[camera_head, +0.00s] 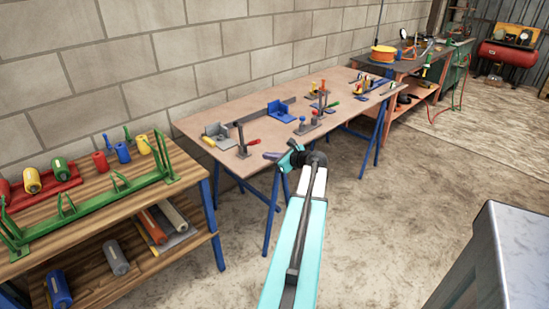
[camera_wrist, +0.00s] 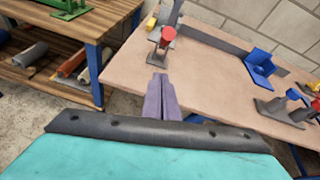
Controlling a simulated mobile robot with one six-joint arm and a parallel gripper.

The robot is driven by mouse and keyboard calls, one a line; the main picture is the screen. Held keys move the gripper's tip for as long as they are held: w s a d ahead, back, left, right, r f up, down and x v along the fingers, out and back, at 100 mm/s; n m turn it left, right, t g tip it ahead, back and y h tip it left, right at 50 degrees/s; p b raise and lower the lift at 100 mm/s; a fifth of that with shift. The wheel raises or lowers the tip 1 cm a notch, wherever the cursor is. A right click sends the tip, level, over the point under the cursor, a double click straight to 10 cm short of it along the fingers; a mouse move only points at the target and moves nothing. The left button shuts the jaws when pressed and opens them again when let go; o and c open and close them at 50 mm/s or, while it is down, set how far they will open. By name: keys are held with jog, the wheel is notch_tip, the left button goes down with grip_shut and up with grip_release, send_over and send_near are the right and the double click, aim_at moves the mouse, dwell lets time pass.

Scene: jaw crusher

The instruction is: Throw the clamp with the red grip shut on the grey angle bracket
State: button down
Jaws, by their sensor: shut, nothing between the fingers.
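The grey angle bracket (camera_head: 219,132) sits at the near left end of the pinkish-brown table. The clamp with the red grip (camera_head: 243,150) stands just right of it, with a grey upright part and its red grip sticking out to the right. In the wrist view the clamp (camera_wrist: 157,65) is straight ahead of my fingertips, its red grip end facing the camera. My gripper (camera_head: 270,156) is shut and empty, off the table's near edge in the head view. Its purple fingers (camera_wrist: 160,82) point at the clamp, apart from it.
A yellow grip (camera_head: 209,141) is left of the grey bracket. A grey bar (camera_head: 268,108) lies behind, with a blue bracket (camera_head: 281,111) and several other clamps to the right. A wooden bench (camera_head: 105,185) with a green frame stands left.

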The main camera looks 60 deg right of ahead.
jog(key=w+r, duration=0.1)
jog(key=w, duration=0.1)
jog(key=w+r+p, duration=0.1)
jog(key=shift+w+d+r, duration=0.15)
jog(key=shift+w+r, duration=0.2)
